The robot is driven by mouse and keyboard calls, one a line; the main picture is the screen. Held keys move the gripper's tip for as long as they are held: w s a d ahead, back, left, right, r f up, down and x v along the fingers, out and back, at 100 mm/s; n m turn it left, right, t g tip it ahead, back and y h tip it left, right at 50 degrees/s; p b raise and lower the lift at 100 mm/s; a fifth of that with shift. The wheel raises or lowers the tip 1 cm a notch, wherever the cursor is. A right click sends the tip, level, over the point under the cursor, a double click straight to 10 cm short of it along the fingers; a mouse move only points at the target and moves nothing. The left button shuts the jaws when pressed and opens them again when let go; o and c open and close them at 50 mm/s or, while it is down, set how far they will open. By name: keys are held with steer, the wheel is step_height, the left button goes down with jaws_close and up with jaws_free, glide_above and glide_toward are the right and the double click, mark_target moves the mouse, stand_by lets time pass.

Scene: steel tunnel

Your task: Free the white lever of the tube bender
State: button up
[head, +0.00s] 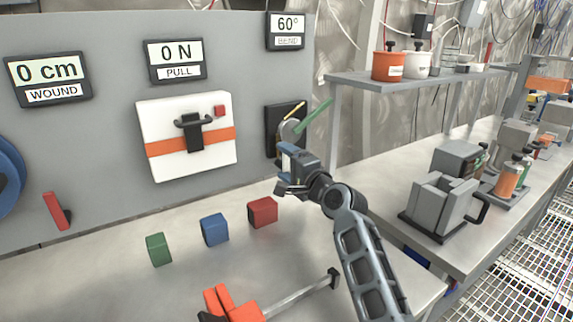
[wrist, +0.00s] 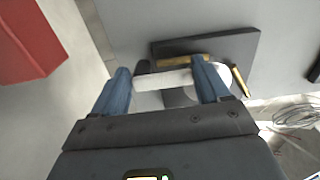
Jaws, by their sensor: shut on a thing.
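The tube bender is a black plate (head: 272,130) on the grey panel with a pale round former and a brass tube (head: 294,111). In the wrist view, its black plate (wrist: 245,45), brass tube (wrist: 238,82) and white lever (wrist: 165,80) show. The lever lies across the gap between the blue fingers of my gripper (wrist: 161,78), which is shut on it. A display (head: 287,31) above reads 60° BEND.
Red (head: 262,212), blue (head: 214,229) and green (head: 158,249) blocks stand on the bench below. A red-orange clamp (head: 232,306) lies in front. A green strip (head: 314,115) shows beside the bender. A shelf (head: 400,80) with pots and a side bench with grey devices stand right.

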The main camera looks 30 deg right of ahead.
steer(key=shift+d+r, duration=0.1)
steer(key=shift+r, duration=0.15)
steer(key=o, duration=1)
steer(key=shift+f, duration=0.1)
steer(key=s, duration=0.7)
steer(key=shift+s, duration=0.4)
